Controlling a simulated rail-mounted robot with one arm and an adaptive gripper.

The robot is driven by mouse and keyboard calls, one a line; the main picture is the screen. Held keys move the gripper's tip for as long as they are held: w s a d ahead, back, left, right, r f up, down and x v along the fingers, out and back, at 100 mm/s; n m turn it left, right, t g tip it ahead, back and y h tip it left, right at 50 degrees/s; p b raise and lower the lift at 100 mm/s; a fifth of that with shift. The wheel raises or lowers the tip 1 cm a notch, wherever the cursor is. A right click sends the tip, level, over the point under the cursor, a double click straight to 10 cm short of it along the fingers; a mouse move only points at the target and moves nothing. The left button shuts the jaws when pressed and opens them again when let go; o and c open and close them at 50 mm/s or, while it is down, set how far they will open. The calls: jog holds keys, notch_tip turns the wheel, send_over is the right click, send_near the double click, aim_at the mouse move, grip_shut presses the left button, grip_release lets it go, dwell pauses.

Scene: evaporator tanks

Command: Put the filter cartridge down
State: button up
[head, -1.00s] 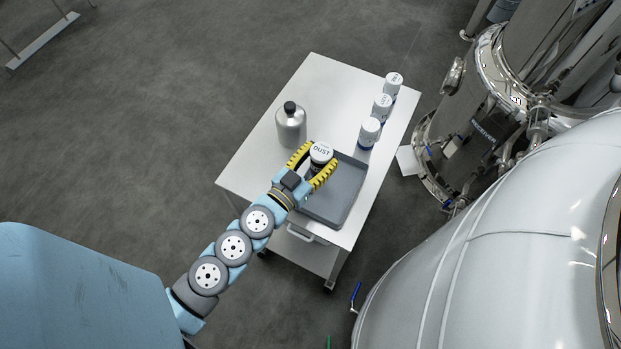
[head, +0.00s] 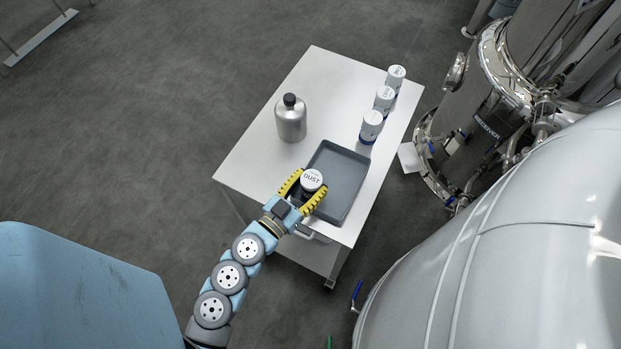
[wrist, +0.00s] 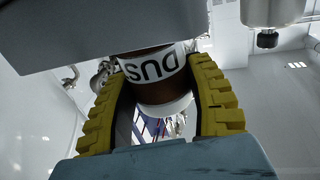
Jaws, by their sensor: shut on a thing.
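The filter cartridge (head: 313,179) is a dark cylinder with a white top marked DUST. My gripper (head: 310,183) is shut on it, with a yellow ribbed finger on each side. From above it overlaps the near left part of the grey tray (head: 346,168); I cannot tell whether it touches the tray floor. In the wrist view the cartridge (wrist: 150,68) shows an upside-down label between the fingers. A large grey surface there, perhaps the tray's wall, hides one end of it.
The tray lies on a white trolley table (head: 255,155). A metal bottle (head: 291,120) with a black cap stands left of the tray. Three white-topped containers (head: 371,127) line the right edge. Large shiny tanks (head: 520,220) stand to the right. The tray's far part is empty.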

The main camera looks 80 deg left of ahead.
jog(key=shift+f, duration=0.4)
jog(key=shift+f, duration=0.1)
jog(key=o, duration=1.2)
jog(key=shift+c, duration=0.2)
jog(key=p+v, duration=0.2)
jog(key=v, duration=1)
jog(key=shift+p, duration=0.3)
jog(key=shift+w, duration=0.1)
